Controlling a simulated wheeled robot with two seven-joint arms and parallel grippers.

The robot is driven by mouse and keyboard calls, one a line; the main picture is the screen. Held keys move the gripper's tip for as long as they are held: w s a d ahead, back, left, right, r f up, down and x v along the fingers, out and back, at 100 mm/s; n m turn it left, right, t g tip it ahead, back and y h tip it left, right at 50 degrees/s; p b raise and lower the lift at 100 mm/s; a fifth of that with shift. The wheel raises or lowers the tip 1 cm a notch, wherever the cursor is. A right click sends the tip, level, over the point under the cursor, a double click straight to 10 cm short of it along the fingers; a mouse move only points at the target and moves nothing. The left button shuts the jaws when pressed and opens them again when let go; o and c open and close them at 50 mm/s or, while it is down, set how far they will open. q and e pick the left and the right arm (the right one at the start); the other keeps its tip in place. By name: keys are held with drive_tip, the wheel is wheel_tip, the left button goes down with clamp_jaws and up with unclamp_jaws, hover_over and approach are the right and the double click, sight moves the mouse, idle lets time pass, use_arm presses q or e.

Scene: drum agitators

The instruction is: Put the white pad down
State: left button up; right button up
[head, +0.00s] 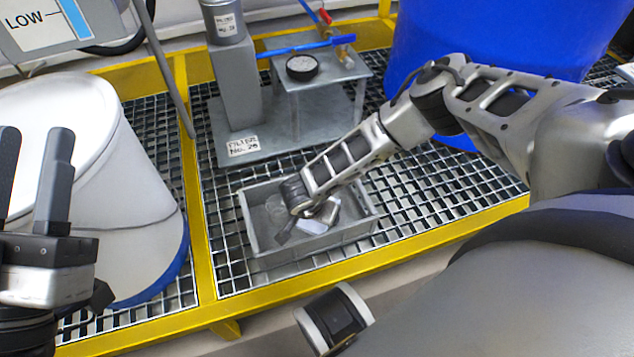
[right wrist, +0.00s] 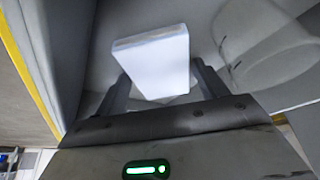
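The white pad (head: 318,216) is in the grey metal tray (head: 262,262), partly hidden by my right wrist. In the right wrist view the pad (right wrist: 155,62) sits tilted between the two widely spaced fingers of my right gripper (right wrist: 165,88). My right gripper (head: 302,222) reaches down into the tray. My left gripper (head: 35,185) is upright at the left edge, its fingers apart with nothing between them, in front of the white drum.
A clear, glass-like round object (right wrist: 262,45) is in the tray beside the pad. A filter stand (head: 245,125) with a gauge is behind the tray. A white drum (head: 110,190) stands left and a blue drum (head: 480,40) at back right. Yellow rails (head: 205,250) frame the grating.

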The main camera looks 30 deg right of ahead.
sight(314, 222)
drive_tip(key=shift+r, duration=0.25)
drive_tip(key=p+v, duration=0.3)
drive_tip(key=v, duration=0.1)
drive_tip(key=shift+a+r, duration=0.15)
drive_tip(key=shift+r, duration=0.15)
use_arm(q)
wheel_tip(314, 222, down, 9)
drive_tip(key=s+n+g+y+p, duration=0.2)
drive_tip(key=n+g+y+p, duration=0.1)
drive_tip(key=n+g+y, duration=0.1)
drive_tip(key=shift+d+n+g, duration=0.35)
drive_tip(key=shift+n+g, duration=0.25)
drive_tip(key=shift+n, duration=0.6)
use_arm(e)
drive_tip(key=v, duration=0.7)
use_arm(q)
drive_tip(key=shift+y+p, duration=0.3)
use_arm(e)
drive_tip(key=shift+s+a, duration=0.1)
drive_tip(key=shift+s, duration=0.05)
